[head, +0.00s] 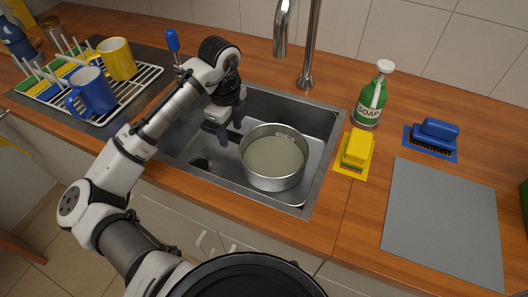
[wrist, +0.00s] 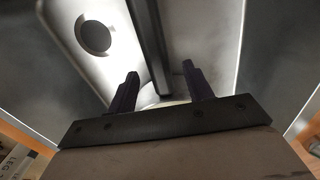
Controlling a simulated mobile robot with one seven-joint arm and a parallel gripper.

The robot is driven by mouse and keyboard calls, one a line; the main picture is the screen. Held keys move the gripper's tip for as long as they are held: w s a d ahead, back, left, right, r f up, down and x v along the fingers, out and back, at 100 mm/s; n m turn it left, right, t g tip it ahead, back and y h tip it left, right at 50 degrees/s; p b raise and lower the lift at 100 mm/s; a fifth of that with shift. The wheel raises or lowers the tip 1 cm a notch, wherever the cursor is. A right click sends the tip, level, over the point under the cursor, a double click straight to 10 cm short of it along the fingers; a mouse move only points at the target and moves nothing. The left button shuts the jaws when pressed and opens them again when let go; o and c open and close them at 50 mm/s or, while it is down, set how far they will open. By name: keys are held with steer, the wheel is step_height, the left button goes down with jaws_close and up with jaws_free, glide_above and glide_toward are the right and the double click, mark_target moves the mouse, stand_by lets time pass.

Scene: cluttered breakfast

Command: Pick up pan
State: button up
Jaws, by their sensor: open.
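The pan (head: 273,181) is a round metal pot with a pale inside. It stands upright in the sink, toward its right side. Its dark handle (head: 234,135) points left toward my gripper. My gripper (head: 217,133) is open over the sink, left of the pan, with its fingers pointing down at the handle. In the wrist view a dark bar, seemingly the handle (wrist: 148,38), runs between the two spread fingers of my gripper (wrist: 160,69). I cannot tell whether either finger touches it. The pan's bowl is not clear in the wrist view.
The metal sink (head: 178,144) has a drain (head: 200,164) at left, and a faucet (head: 306,55) rises behind it. A yellow sponge stack (head: 357,147), soap bottle (head: 372,100) and blue brush (head: 435,131) stand right. Mugs (head: 92,91) (head: 117,59) sit on a rack at left.

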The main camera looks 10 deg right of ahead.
steer(key=shift+f, duration=1.4)
jaws_close()
steer(key=shift+r, duration=0.1)
